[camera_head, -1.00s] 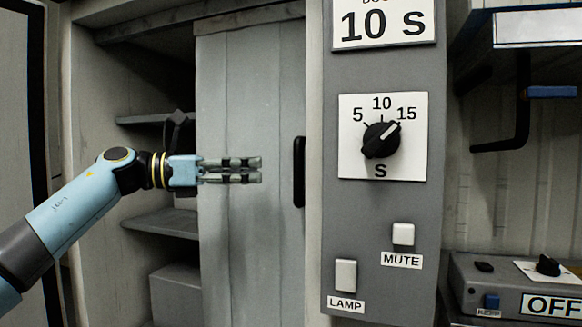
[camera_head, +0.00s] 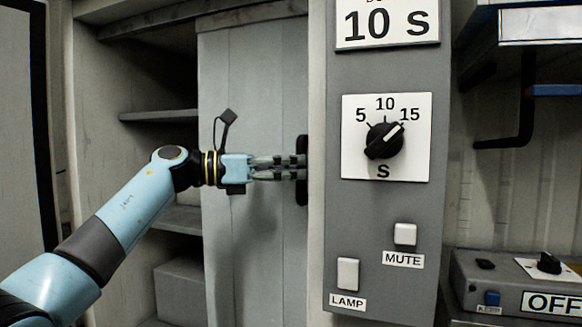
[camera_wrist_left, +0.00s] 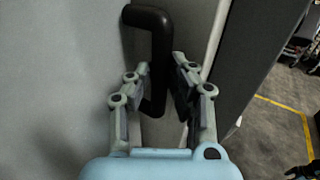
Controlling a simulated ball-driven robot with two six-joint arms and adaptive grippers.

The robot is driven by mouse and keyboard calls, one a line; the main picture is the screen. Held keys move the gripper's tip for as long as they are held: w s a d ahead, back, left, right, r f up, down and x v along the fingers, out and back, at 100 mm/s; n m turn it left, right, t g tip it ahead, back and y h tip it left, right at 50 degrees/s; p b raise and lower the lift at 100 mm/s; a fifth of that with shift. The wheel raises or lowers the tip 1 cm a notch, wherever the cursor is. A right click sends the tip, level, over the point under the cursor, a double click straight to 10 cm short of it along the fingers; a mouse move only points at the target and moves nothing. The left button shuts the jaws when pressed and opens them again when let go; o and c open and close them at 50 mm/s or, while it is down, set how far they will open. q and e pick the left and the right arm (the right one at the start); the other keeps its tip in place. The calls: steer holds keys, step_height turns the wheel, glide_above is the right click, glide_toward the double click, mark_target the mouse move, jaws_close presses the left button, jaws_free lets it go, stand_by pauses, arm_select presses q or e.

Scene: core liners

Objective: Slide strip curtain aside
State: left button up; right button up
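The curtain is a grey vertical panel (camera_head: 255,85) across the right part of a cabinet opening, with faint vertical seams. It has a black upright handle (camera_head: 302,196) near its right edge. My left gripper (camera_head: 298,168) is in front of the panel at the handle, pointing right, and covers part of it. In the left wrist view the handle (camera_wrist_left: 156,60) reaches down between the two fingers (camera_wrist_left: 157,75), which stand apart on either side of it. Firm contact with the handle cannot be made out.
Left of the panel are cabinet shelves (camera_head: 160,115) and a grey box (camera_head: 180,290). Right of it stands a grey control panel (camera_head: 385,255) with a dial (camera_head: 384,140) and buttons. A switch box (camera_head: 480,270) is at lower right.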

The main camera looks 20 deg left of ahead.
arm_select(q)
jaws_close()
